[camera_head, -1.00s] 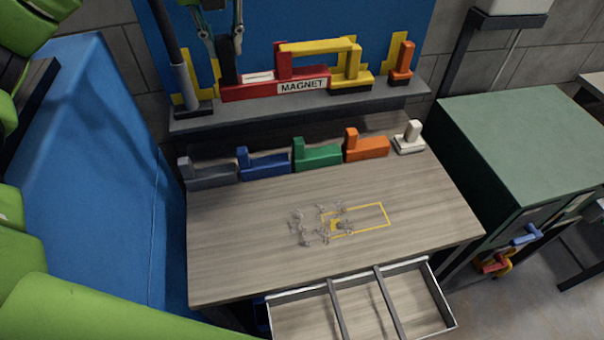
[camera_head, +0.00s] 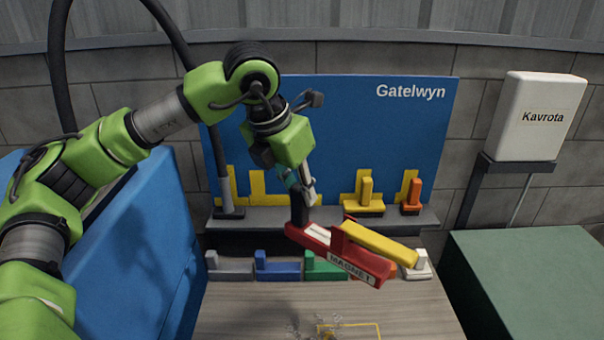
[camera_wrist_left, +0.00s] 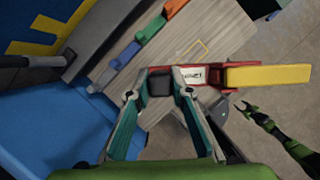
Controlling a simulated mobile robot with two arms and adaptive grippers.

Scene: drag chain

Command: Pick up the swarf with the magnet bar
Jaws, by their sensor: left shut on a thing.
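The magnet bar (camera_head: 358,266) is red with a MAGNET label, a yellow bar across its top and a black upright grip. My left gripper (camera_head: 301,198) is shut on the black grip and holds the bar in the air, tilted, in front of the shelf. The left wrist view shows the gripper (camera_wrist_left: 161,80) on the grip, with the bar (camera_wrist_left: 205,73) extending right. Grey swarf (camera_head: 296,329) lies on the wooden table beside a yellow outline, partly cut off by the lower picture edge. My right gripper (camera_wrist_left: 246,109) shows small in the left wrist view; its jaws are unclear.
A grey shelf (camera_head: 275,213) with yellow holders (camera_head: 363,197) and an orange block (camera_head: 411,196) runs behind the bar. Grey, blue (camera_head: 277,265), green, orange and white blocks line the table's back. A green cabinet (camera_head: 530,270) stands right; a blue panel (camera_head: 140,270) stands left.

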